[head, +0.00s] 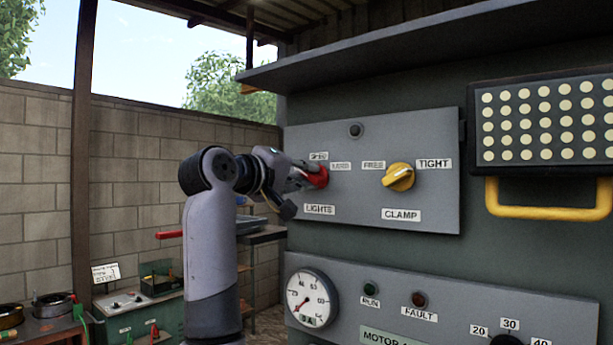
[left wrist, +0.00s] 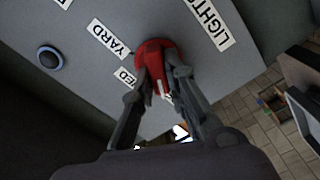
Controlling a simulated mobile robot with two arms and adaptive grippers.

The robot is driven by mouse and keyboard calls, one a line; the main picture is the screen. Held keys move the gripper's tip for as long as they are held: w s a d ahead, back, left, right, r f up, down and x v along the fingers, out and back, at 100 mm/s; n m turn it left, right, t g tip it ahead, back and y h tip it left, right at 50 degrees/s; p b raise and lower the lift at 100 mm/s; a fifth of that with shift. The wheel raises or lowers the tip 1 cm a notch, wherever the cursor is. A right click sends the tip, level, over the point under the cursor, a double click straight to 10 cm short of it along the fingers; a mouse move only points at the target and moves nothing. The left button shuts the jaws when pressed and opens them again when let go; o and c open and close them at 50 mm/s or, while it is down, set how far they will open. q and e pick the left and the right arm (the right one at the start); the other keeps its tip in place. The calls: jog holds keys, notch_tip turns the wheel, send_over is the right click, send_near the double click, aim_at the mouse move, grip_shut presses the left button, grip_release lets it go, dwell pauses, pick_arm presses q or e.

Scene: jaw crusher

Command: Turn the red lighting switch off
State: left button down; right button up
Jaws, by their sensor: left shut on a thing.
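The red lighting switch (head: 318,177) is a red rotary knob on the grey upper panel (head: 300,222), above the LIGHTS label (head: 319,210). In the head view my left gripper (head: 312,180) reaches it from the left and covers part of it. In the left wrist view the red knob (left wrist: 152,55) sits between the two fingers of my left gripper (left wrist: 156,82), which is shut on it. A white pointer mark shows on the knob. Small labels stand around the knob; some are partly hidden or too small to read. My right gripper is not in view.
A yellow CLAMP knob (head: 398,177) sits to the right on the same panel. A shelf-like canopy (head: 420,50) juts out above. Below are a pressure gauge (head: 311,298) and RUN and FAULT lamps. A green box (head: 135,312) stands at lower left by a block wall (head: 130,190).

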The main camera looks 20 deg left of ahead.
pick_arm(q)
jog(key=shift+f, duration=0.1)
jog(key=c, duration=1.6)
grip_release()
jog(key=shift+a, duration=0.1)
jog(key=v, duration=1.2)
jog(key=shift+w, duration=0.1)
